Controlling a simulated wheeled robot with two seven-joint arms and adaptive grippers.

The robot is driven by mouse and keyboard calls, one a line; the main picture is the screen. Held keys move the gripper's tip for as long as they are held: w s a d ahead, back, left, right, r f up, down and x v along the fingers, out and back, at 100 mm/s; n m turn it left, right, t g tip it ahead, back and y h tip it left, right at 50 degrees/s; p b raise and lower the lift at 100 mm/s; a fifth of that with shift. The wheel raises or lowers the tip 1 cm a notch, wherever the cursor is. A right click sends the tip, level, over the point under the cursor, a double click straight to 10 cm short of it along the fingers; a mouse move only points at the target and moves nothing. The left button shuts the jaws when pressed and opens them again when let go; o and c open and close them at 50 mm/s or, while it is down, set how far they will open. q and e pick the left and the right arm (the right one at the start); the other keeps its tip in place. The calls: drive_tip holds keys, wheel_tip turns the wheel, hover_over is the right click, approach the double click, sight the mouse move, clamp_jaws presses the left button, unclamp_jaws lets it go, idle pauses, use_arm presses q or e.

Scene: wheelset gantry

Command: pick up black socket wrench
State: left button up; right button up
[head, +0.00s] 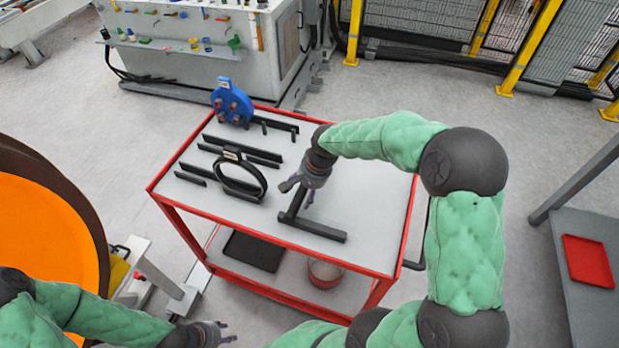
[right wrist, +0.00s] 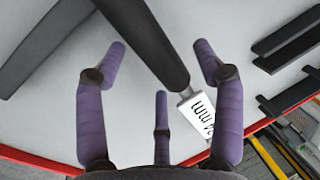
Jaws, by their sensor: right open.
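The black socket wrench (head: 318,229) lies on the grey top of the red-framed cart, near its front edge. In the head view it shows as a long bar with a second bar meeting it beneath my right gripper (head: 294,190). In the right wrist view, a black shaft (right wrist: 150,40) with a white size label runs between the spread purple fingers of the right gripper (right wrist: 160,65), which is open and empty. Another black bar lies at the upper left of that view. My left gripper (head: 218,333) is low at the bottom of the head view, fingers apart, holding nothing.
The cart (head: 278,236) also holds several black bars, a black ring (head: 240,178) and a blue round tool (head: 232,103). Its lower shelf has a black tray (head: 254,251) and a red bin (head: 325,273). An orange wheel (head: 45,235) stands left. The cart's right side is clear.

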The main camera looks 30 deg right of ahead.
drive_tip(key=shift+x, duration=1.1)
clamp_jaws()
drive_tip(key=shift+r, duration=0.1)
